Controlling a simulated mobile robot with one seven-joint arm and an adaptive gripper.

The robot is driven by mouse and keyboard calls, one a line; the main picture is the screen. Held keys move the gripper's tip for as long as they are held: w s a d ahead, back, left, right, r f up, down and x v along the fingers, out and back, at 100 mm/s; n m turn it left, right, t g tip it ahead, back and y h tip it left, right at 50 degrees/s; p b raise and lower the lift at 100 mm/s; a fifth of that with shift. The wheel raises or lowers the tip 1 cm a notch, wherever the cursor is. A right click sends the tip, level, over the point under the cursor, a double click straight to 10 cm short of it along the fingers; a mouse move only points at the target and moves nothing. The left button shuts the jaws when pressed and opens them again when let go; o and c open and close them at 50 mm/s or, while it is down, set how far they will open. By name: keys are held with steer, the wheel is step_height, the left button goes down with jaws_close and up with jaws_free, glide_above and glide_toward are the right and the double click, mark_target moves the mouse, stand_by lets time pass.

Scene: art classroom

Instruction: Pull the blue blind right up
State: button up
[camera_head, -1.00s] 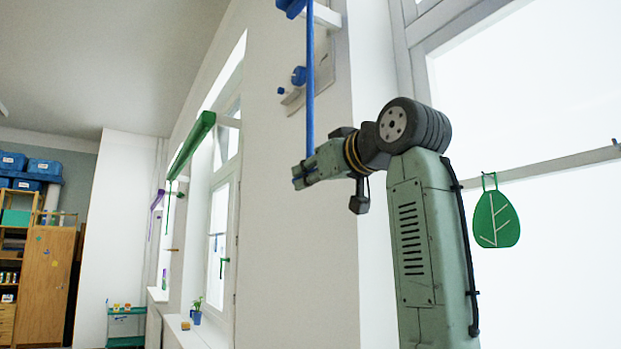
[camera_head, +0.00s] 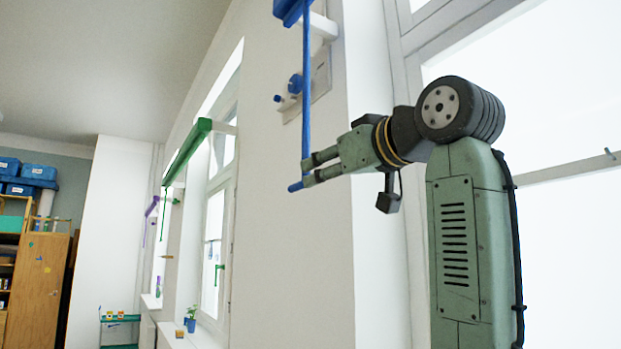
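The end of the blue blind (camera_head: 291,12) shows at the top edge, on a white bracket by the window; the rest is out of view or hidden. A straight blue pull (camera_head: 305,90) hangs from it. Its lower end (camera_head: 295,187) shows as a short blue piece just below and left of my fingertips. My gripper (camera_head: 308,172) reaches in from the right, at the bottom of the pull. Its two fingers look apart, with a gap between them. The pull crosses at the fingertips; whether they touch it is unclear.
A wall plate with a blue knob (camera_head: 296,84) is just behind the pull. A green blind (camera_head: 188,148) sticks out farther along the wall, with a purple one (camera_head: 152,206) beyond. A wooden cabinet (camera_head: 40,285) stands far left. The wall left of my gripper is clear.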

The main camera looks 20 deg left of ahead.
steer(key=v, duration=0.5)
steer(key=shift+a, duration=0.15)
